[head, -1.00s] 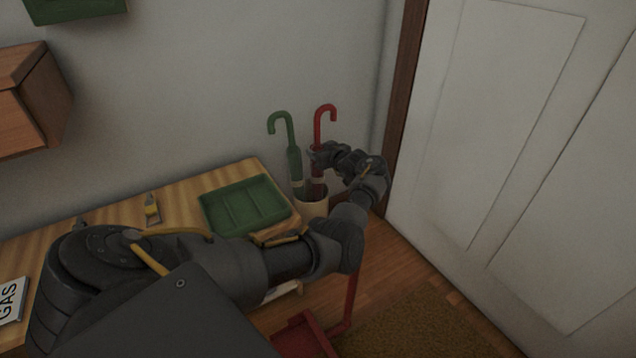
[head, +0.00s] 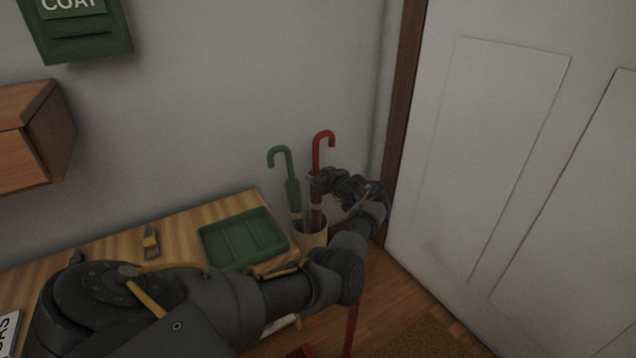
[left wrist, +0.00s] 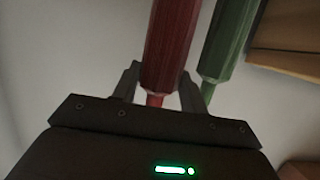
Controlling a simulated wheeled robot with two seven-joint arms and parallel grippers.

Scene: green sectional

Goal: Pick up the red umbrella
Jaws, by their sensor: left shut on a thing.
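The red umbrella (head: 317,155) stands nearly upright with its hooked handle up and its lower part inside a cream holder (head: 314,240). My left gripper (head: 318,183) is shut on the upper part of its folded body, below the handle. In the left wrist view the red umbrella (left wrist: 170,45) runs between the two fingers (left wrist: 160,90). A green umbrella (head: 291,190) leans beside it on the left in the same holder; it also shows in the left wrist view (left wrist: 232,40), just right of the fingers. My right gripper is not in view.
A white door (head: 500,170) with a brown frame (head: 402,110) stands right. The wall is close behind the umbrellas.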

